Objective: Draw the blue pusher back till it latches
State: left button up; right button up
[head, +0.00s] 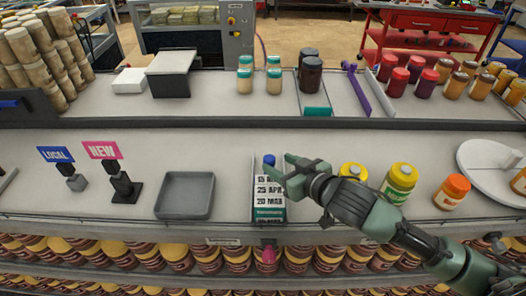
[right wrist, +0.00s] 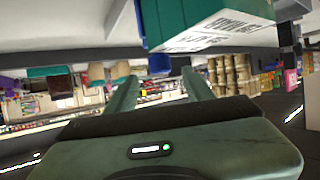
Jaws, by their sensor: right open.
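The blue pusher (head: 269,160) shows as a small blue block at the back end of a narrow shelf lane. In front of it stands a row of cartons (head: 268,190) with white date labels and teal sides. My right gripper (head: 288,173) comes in from the right, its fingers apart and empty, just right of the pusher and the rear cartons. In the right wrist view, the open fingers (right wrist: 158,92) point away below a teal carton (right wrist: 205,22) with a white label. A small blue block between the fingers there cannot be identified for sure. My left gripper is not in view.
An empty grey tray (head: 184,195) lies left of the lane, with LOCAL and NEW signs (head: 103,150) further left. Yellow-capped and orange-capped jars (head: 399,182) stand right of it, near my right arm. Several jars and a purple divider (head: 358,88) are on the shelf behind.

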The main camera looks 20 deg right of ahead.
aim_at(271, 159)
jog(key=p+x, duration=0.1)
jog(key=x, duration=0.2)
jog(key=shift+w+r, duration=0.1)
jog(key=shift+r, duration=0.05)
jog(key=shift+x, duration=1.15)
jog(key=shift+w+a+f, duration=0.15)
jog(key=shift+w+f, duration=0.05)
jog(key=shift+f, duration=0.05)
jog(key=shift+s, duration=0.1)
jog(key=c, duration=1)
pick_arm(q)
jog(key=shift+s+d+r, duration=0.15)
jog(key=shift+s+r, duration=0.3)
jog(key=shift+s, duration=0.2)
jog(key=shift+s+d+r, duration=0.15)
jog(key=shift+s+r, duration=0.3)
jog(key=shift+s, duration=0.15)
pick_arm(e)
grip_shut()
